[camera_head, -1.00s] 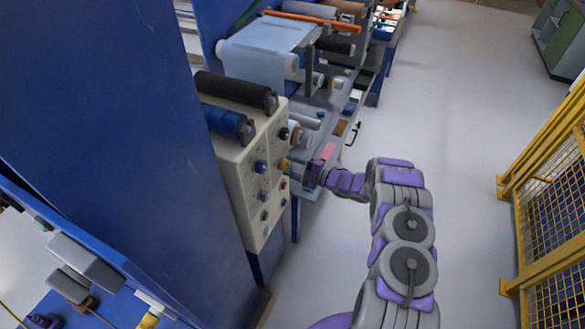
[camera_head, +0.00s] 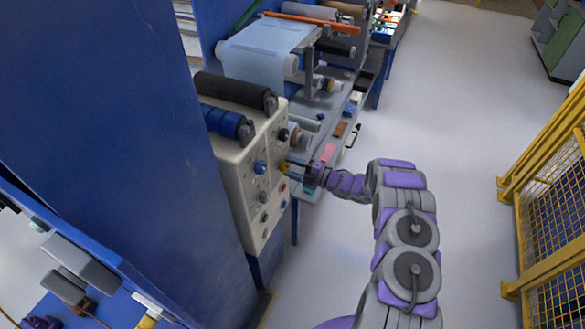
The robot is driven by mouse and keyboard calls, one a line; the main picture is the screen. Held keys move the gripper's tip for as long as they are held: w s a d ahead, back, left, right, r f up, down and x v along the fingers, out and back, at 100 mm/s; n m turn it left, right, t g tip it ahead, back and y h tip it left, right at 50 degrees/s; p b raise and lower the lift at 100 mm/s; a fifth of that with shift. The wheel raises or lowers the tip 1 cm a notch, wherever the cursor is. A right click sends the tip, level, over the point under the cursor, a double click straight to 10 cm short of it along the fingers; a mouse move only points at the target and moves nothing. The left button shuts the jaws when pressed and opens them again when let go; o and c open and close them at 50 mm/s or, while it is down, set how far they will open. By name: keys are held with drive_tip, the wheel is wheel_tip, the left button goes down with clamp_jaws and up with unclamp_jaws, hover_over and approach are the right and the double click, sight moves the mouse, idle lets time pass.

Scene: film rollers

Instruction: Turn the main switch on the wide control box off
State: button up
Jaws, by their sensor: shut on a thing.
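The wide control box (camera_head: 236,172) is a cream panel on the side of the blue machine, with several knobs and buttons on its face. A yellow switch (camera_head: 284,167) sits near the right edge of that face, at my gripper's tip; I take it to be the main switch. My gripper (camera_head: 293,170) reaches in from the right and is shut on the yellow switch. The fingers partly cover it, so its turn angle is not readable. A blue knob (camera_head: 260,167) is just left of it.
A dark roller (camera_head: 232,90) and a blue roller (camera_head: 228,124) lie above the box. A tall blue panel (camera_head: 100,110) fills the left. A yellow mesh fence (camera_head: 550,220) stands at the right. The grey floor (camera_head: 465,130) between is clear.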

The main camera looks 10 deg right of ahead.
drive_tip(key=o, duration=1.1)
drive_tip(key=shift+c, duration=0.2)
drive_tip(key=shift+s, duration=0.1)
drive_tip(key=p+v, duration=0.1)
drive_tip(key=v, duration=1.6)
drive_tip(key=shift+d+p, duration=0.15)
drive_tip(key=shift+p, duration=0.2)
drive_tip(key=shift+f, duration=0.1)
